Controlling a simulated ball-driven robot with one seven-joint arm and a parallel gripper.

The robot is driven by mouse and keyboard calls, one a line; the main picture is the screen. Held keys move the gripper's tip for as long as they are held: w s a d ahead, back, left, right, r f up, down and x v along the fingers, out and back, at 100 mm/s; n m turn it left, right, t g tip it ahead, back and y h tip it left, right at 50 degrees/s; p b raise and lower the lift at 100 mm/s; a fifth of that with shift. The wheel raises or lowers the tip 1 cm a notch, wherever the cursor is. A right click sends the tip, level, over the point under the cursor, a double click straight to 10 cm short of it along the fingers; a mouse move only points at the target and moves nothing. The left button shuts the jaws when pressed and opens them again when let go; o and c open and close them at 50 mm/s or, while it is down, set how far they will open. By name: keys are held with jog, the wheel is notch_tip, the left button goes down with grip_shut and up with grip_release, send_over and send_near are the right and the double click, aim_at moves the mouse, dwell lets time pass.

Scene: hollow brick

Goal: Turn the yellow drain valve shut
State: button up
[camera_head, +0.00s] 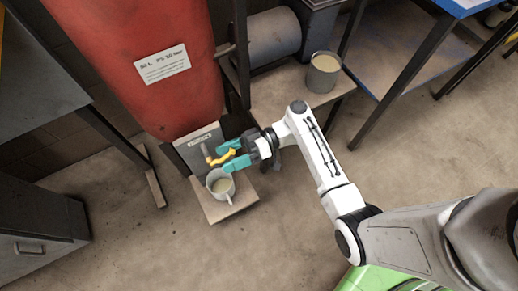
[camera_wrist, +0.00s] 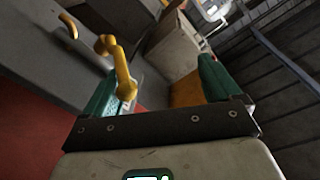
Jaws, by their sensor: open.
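The yellow drain valve (camera_head: 222,158) sits on a grey plate (camera_head: 199,146) at the foot of the red tank (camera_head: 143,56). In the wrist view the yellow valve handle (camera_wrist: 117,66) is close to the left finger, and a second yellow part (camera_wrist: 68,25) shows farther left. My gripper (camera_head: 232,157) has teal fingers and is open, with the valve near its fingertips; in the wrist view the gripper (camera_wrist: 158,85) shows a wide gap. I cannot tell whether a finger touches the handle. A grey mug (camera_head: 220,184) with pale liquid stands below the valve.
The mug stands on a low wooden board (camera_head: 231,204). A grey container (camera_head: 323,72) with pale contents stands on a wooden shelf to the right. A dark cabinet (camera_head: 37,225) is at the left. Open concrete floor (camera_head: 130,255) lies in front.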

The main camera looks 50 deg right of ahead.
jog(key=shift+o, duration=0.7)
jog(key=s+r+p, duration=0.2)
jog(key=s+r, duration=0.1)
jog(key=s, duration=0.2)
jog(key=shift+s+r, duration=0.15)
jog(key=shift+r, duration=0.1)
jog(key=shift+s+d+r+p, duration=0.15)
jog(key=shift+s+r, duration=0.15)
jog(key=shift+s, duration=0.2)
jog(key=shift+s+a+r+p, duration=0.15)
jog(key=shift+s+r, duration=0.1)
jog(key=shift+s, duration=0.25)
jog(key=c, duration=0.7)
jog(key=shift+o, duration=0.2)
jog(key=s, duration=0.1)
jog(key=s+r, duration=0.1)
jog(key=s, duration=0.1)
jog(key=s+p, duration=0.1)
jog(key=shift+s+d+r, duration=0.1)
jog(key=shift+s+r, duration=0.2)
jog(key=shift+r, duration=0.05)
jog(key=shift+c, duration=0.5)
